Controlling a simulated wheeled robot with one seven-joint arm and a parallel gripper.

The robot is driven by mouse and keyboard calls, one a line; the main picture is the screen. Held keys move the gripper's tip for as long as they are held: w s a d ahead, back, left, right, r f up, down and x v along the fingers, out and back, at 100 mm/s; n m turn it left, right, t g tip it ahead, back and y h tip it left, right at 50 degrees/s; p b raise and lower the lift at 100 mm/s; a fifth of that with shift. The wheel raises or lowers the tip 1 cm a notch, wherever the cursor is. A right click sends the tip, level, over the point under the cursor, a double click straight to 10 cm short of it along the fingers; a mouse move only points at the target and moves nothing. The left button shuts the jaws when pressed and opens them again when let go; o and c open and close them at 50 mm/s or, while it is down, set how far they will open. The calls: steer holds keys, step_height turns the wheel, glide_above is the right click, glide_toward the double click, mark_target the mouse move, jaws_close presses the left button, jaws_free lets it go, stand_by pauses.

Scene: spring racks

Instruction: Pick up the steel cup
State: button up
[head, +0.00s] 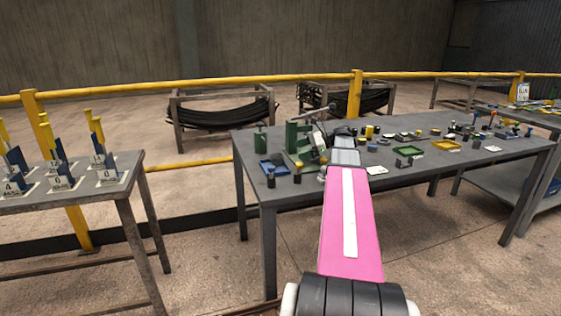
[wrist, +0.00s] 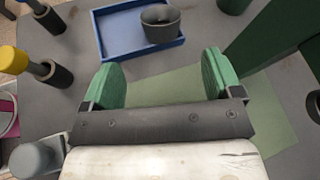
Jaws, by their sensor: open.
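A dark grey, round, open-topped cup (wrist: 161,24), which looks like the steel cup, stands upright in a shallow blue tray (wrist: 112,50) at the top of the wrist view. My gripper (wrist: 160,78) is open and empty, with its two green finger pads wide apart. The cup is beyond the fingertips, roughly in line with the gap between them, and not touched. In the head view the blue tray (head: 262,167) lies near the left end of the grey workbench (head: 300,195); the cup is too small there to make out surely. My pink arm reaches over the bench.
A green press-like stand (head: 292,138) rises close behind the tray, and its green body fills the wrist view's right. A yellow-topped post (wrist: 14,60) and a grey cylinder (wrist: 35,158) stand at left. Many small parts lie along the bench's right.

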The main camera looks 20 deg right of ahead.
mark_target(280, 155)
steer(key=x, duration=0.9)
steer(key=shift+w+a, duration=0.2)
steer(key=shift+a, duration=0.15)
steer(key=shift+r, duration=0.1)
steer(key=c, duration=1)
steer(key=shift+c, duration=0.2)
